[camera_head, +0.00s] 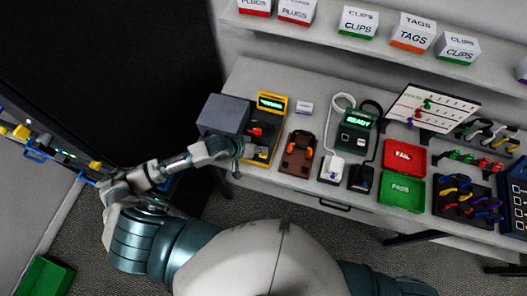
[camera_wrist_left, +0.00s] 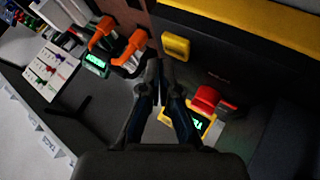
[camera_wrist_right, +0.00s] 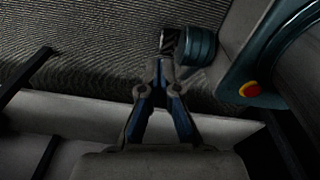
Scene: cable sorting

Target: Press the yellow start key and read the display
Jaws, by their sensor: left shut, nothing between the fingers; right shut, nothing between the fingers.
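The yellow-framed tester (camera_head: 278,112) stands on the bench, with a lit green display (camera_head: 270,102) at its top; its text is too small to read. In the left wrist view a raised yellow key (camera_wrist_left: 176,46) sits on a dark face. My left gripper (camera_head: 237,160) is at the tester's front; in its wrist view the closed, empty fingertips (camera_wrist_left: 159,68) are just below the key. I cannot tell whether they touch. The display (camera_wrist_left: 196,122) shows partly there, beside a red part (camera_wrist_left: 207,100). My right gripper (camera_wrist_right: 160,72) is shut and empty, away from the bench.
A grey box (camera_head: 222,114) adjoins the tester's left. To its right are a brown holder with orange parts (camera_head: 299,153), a green unit reading READY (camera_head: 357,130), a red FAIL tray (camera_head: 404,156) and a green PASS tray (camera_head: 402,191). Labelled boxes line the shelf (camera_head: 370,44).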

